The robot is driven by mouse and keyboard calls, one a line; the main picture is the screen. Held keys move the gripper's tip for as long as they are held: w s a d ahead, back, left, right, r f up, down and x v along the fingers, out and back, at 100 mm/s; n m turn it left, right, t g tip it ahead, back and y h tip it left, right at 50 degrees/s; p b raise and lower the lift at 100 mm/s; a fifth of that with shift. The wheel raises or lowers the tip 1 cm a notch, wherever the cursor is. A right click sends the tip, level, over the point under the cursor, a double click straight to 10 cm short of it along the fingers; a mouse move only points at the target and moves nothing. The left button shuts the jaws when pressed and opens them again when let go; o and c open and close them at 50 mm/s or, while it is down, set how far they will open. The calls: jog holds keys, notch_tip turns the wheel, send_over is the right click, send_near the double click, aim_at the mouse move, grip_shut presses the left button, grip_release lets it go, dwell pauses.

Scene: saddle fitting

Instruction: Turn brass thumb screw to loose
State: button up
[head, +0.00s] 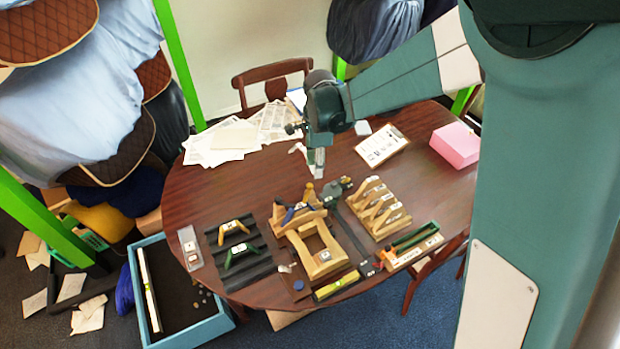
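A pale wooden frame (323,262) stands near the middle of the round table. A small brass-coloured upright piece (310,190) shows at its far end; it may be the brass thumb screw, but it is too small to tell, and its setting cannot be read. A dark blue piece and a dark grey-green tool (335,188) lie close to it. My gripper (317,174) points down just beyond and above that far end. It appears apart from the frame. Its fingers are too small to show whether they are open or shut.
A wooden rack (378,208) and a green-edged tray (412,246) stand right of the frame. A black slotted holder with yellow and green arched pieces (240,255) is at left. Papers (225,140), a printed card (382,145) and a pink box (456,145) lie farther back.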

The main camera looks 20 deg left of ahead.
aim_at(310, 185)
jog(key=shift+a+f+m+p, duration=0.2)
jog(key=shift+a+f, duration=0.25)
jog(key=shift+a, duration=0.2)
jog(key=shift+a+f+m+p, duration=0.1)
jog(key=shift+a+f+m, duration=0.1)
jog(key=shift+a+f, duration=0.35)
jog(key=shift+a, duration=0.1)
jog(key=shift+f, duration=3.75)
jog(key=c, duration=0.9)
